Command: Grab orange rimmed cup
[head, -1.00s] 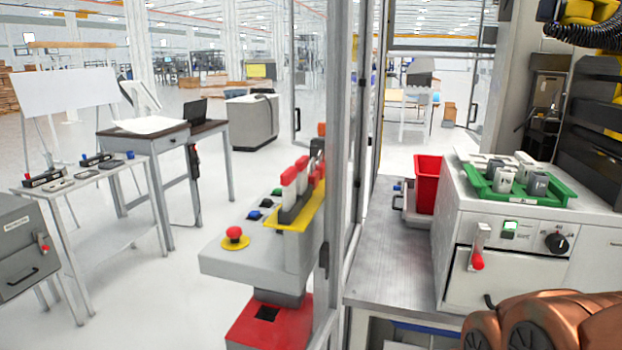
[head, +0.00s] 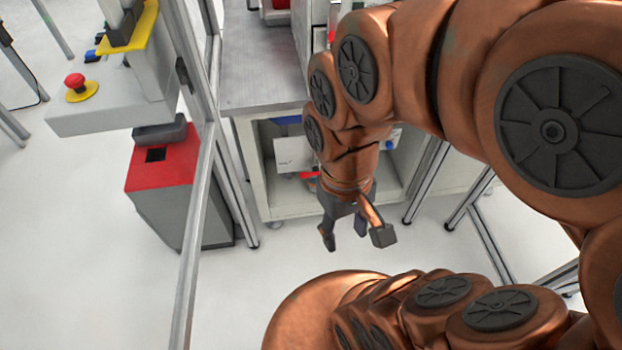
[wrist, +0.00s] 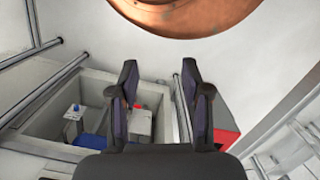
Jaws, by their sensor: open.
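No orange rimmed cup can be made out in the head or wrist view. My gripper (head: 352,238) hangs open and empty below my copper-coloured arm, in front of the bench and above the white floor. In the wrist view the two dark fingers of my gripper (wrist: 160,85) stand apart with nothing between them. My arm hides part of the bench and whatever is behind it.
A grey-topped bench (head: 255,75) with an open lower shelf stands behind my gripper. A red-topped box (head: 160,158) and an emergency-stop button (head: 76,84) are at left. A metal frame post (head: 190,230) runs between. The floor (head: 235,290) ahead is clear.

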